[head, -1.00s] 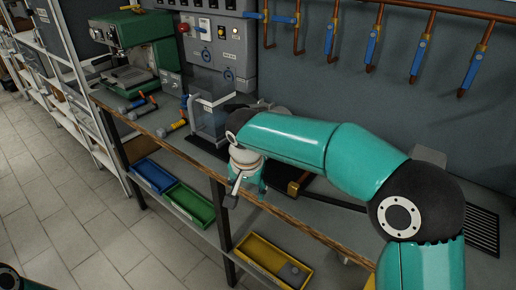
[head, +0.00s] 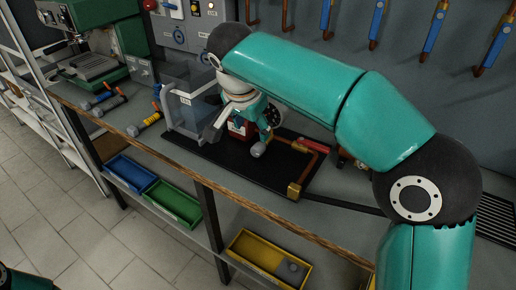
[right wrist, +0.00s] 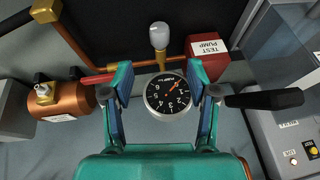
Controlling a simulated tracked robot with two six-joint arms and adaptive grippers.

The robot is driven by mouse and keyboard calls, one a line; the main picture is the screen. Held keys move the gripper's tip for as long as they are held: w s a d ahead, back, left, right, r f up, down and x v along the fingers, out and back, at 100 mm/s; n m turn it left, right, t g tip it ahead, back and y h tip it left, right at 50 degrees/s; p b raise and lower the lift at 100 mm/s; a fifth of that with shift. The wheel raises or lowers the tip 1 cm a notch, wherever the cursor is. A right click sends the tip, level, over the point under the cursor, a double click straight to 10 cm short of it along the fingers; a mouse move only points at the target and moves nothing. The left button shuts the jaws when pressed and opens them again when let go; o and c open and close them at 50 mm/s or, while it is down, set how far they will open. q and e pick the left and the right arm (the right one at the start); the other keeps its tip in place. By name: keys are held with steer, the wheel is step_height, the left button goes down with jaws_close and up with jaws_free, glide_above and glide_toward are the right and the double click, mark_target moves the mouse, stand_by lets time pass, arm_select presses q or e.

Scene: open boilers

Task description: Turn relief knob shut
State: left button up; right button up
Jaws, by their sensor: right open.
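The red test pump (right wrist: 208,58) is labelled and stands on the black mat; part of it shows under my gripper in the head view (head: 238,130). A grey rounded knob (right wrist: 159,36) on a short brass stem, likely the relief knob, sticks out beside it; it also shows in the head view (head: 258,149). A round pressure gauge (right wrist: 166,97) with a red needle sits nearer my wrist. My right gripper (right wrist: 158,78) is open, with its fingers apart on either side of the gauge, the knob lying beyond the tips. Contact cannot be told. My left gripper is not in view.
A copper pipe with a brass elbow (head: 294,191) runs along the mat. A black handle (right wrist: 265,100) extends right of the gripper. A copper vessel (right wrist: 62,99) is left. A clear tank (head: 190,105) stands beside the pump.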

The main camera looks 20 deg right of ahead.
mark_target(256, 148)
steer(key=x, duration=1.1)
steer(key=shift+b, duration=0.4)
steer(key=shift+c, duration=0.4)
